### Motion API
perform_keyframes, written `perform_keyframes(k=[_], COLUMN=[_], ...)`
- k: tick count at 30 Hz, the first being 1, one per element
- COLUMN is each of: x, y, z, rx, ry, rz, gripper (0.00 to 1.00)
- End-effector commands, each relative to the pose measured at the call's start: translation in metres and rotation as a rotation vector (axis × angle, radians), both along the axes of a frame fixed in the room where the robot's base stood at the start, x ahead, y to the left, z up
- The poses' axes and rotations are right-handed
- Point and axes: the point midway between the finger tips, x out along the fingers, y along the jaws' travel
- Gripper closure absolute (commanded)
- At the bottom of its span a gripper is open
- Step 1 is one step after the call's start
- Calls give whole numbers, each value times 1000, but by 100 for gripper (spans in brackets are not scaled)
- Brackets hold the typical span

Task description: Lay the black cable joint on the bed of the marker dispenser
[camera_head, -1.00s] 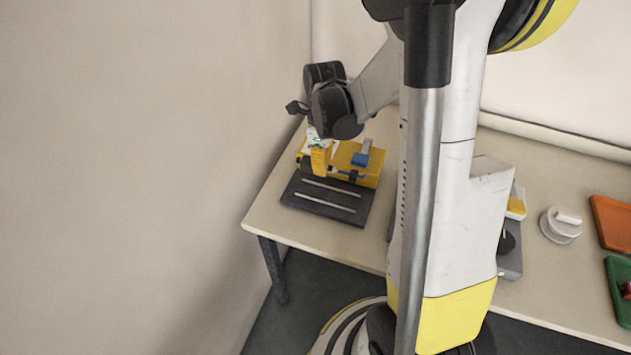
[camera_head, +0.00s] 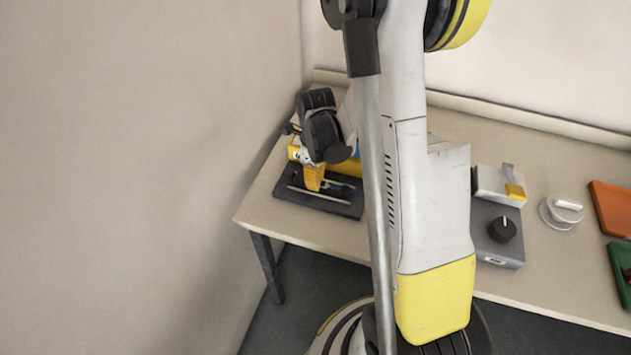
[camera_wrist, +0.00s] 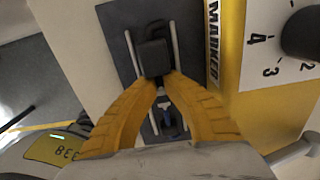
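The marker dispenser (camera_wrist: 232,50) is a yellow box with lettering and a numbered dial, at the right of the wrist view. Its dark bed (camera_wrist: 115,35) with two pale rails lies beside it. The bed also shows in the head view (camera_head: 347,209). My gripper (camera_wrist: 164,78) is over the bed, its yellow fingers closed together on the near end of the black cable joint (camera_wrist: 154,55). The joint is a black block between the rails; whether it touches the bed cannot be told. My gripper (camera_head: 314,187) hides part of the bed in the head view.
A small blue part (camera_wrist: 168,122) shows between my fingers. To the right on the table stand a grey device with a black knob (camera_head: 503,229), a round white piece (camera_head: 562,211), an orange tray (camera_head: 612,208) and a green tray (camera_head: 621,275). A wall closes the left side.

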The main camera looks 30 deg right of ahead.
Motion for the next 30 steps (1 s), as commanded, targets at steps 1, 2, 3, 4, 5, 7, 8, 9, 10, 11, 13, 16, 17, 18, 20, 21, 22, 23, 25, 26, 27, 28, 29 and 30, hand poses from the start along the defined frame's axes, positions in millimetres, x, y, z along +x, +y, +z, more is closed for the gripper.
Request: perform_keyframes(k=[1, 2, 3, 4, 5, 7, 8, 9, 10, 11, 13, 16, 17, 18, 20, 21, 22, 23, 25, 26, 27, 28, 29, 30], x=[0, 0, 0, 0, 0, 0, 0, 0, 0, 0, 0, 0, 0, 0, 0, 0, 0, 0, 0, 0, 0, 0, 0, 0], y=[0, 0, 0, 0, 0, 0, 0, 0, 0, 0, 0, 0, 0, 0, 0, 0, 0, 0, 0, 0, 0, 0, 0, 0], z=[-2, -4, -3, -3, -3, -2, -2, -2, -2, -2, -2, 2, 5, 11, 23, 32, 39, 46, 63, 70, 79, 85, 91, 98], rx=[0, 0, 0, 0, 0, 0, 0, 0, 0, 0, 0, 0, 0, 0, 0, 0, 0, 0, 0, 0, 0, 0, 0, 0], ry=[0, 0, 0, 0, 0, 0, 0, 0, 0, 0, 0, 0, 0, 0, 0, 0, 0, 0, 0, 0, 0, 0, 0, 0], rz=[0, 0, 0, 0, 0, 0, 0, 0, 0, 0, 0, 0, 0, 0, 0, 0, 0, 0, 0, 0, 0, 0, 0, 0], gripper=[100, 100, 86, 77, 73, 73, 73, 73, 73, 73, 73, 73, 73, 73, 73, 73, 73, 73, 73, 73, 73, 73, 73, 73])
